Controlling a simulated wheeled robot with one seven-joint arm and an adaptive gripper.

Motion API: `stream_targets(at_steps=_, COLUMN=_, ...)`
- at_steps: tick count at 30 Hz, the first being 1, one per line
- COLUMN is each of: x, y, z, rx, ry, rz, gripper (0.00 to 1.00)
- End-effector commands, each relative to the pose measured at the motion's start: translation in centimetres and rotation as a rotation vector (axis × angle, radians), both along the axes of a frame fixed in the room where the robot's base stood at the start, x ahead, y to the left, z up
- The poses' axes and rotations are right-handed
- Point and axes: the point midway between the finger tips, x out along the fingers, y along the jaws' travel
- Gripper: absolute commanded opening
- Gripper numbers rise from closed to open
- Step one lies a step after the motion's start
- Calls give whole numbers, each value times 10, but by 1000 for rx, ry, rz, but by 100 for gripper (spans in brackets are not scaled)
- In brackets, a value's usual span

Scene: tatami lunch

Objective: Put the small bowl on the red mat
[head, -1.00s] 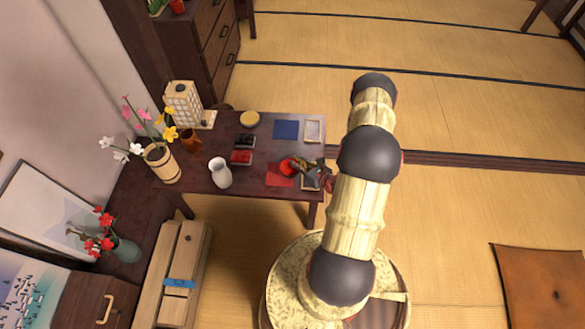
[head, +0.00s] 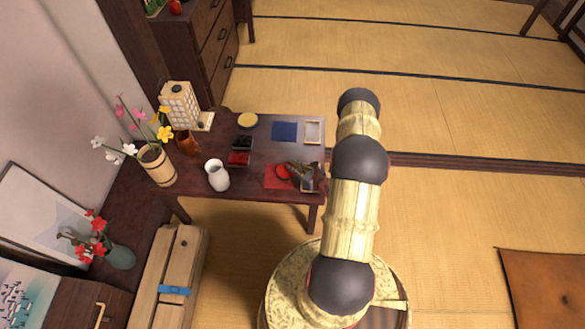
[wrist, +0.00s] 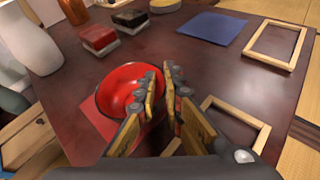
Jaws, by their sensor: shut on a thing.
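The small bowl (wrist: 125,92), red inside with a dark rim, is in the middle left of the wrist view; in the head view it also shows small (head: 283,172). My gripper (wrist: 164,78) is shut on its right rim, one finger inside and one outside. The bowl is over the red mat (wrist: 93,121), which shows beside and below it; in the head view the mat's red also shows (head: 271,183). The fingers hide part of the bowl's right side. I cannot tell whether its base touches the mat.
On the dark table (head: 262,152), a white vase (head: 217,176) stands left of the bowl. A red box (head: 239,159), a black box (head: 242,143) and a blue mat (head: 284,131) lie behind. Wooden frames lie at the back right (head: 313,132) and beside my gripper (wrist: 238,116).

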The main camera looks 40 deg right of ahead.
Motion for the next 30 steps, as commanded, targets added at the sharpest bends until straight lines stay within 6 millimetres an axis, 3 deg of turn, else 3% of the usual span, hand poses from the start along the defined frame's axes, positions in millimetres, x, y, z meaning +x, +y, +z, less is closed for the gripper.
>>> stream_targets(at_steps=5, x=0, y=0, z=-4, rx=0, ry=0, rz=0, gripper=0)
stream_targets(at_steps=6, x=0, y=0, z=-4, rx=0, ry=0, rz=0, gripper=10)
stream_targets(at_steps=15, x=0, y=0, z=-3, rx=0, ry=1, rz=0, gripper=27)
stream_targets(at_steps=26, x=0, y=0, z=0, rx=0, ry=1, rz=0, gripper=27)
stream_targets(at_steps=30, x=-15, y=0, z=8, rx=1, ry=2, rz=-3, gripper=27)
